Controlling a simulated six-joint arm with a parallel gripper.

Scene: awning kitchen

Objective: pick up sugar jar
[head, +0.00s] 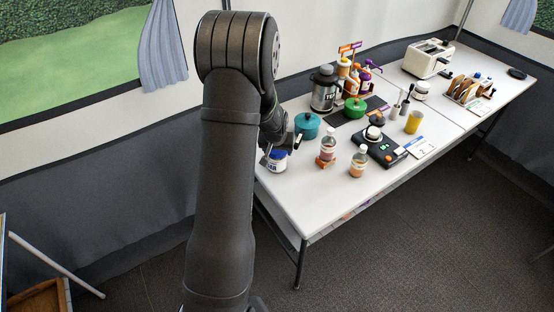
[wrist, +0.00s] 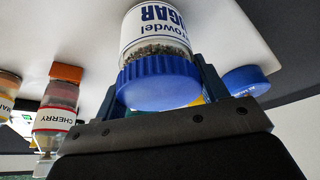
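The sugar jar (wrist: 160,40) has clear walls, a white label with blue letters and a ribbed blue lid (wrist: 158,82). In the head view the jar (head: 277,163) stands at the near left end of the white table, partly covered by my gripper (head: 281,148). In the wrist view my gripper (wrist: 157,85) has one finger on each side of the lid, very close to it. Whether the fingers press on the lid or leave small gaps cannot be told.
A second blue-lidded container (wrist: 246,80) is just right of my gripper in the wrist view. A teal pot (head: 307,125) stands behind the jar. Bottles (head: 327,150) with orange parts stand to its right. The table's front edge (head: 290,222) is close.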

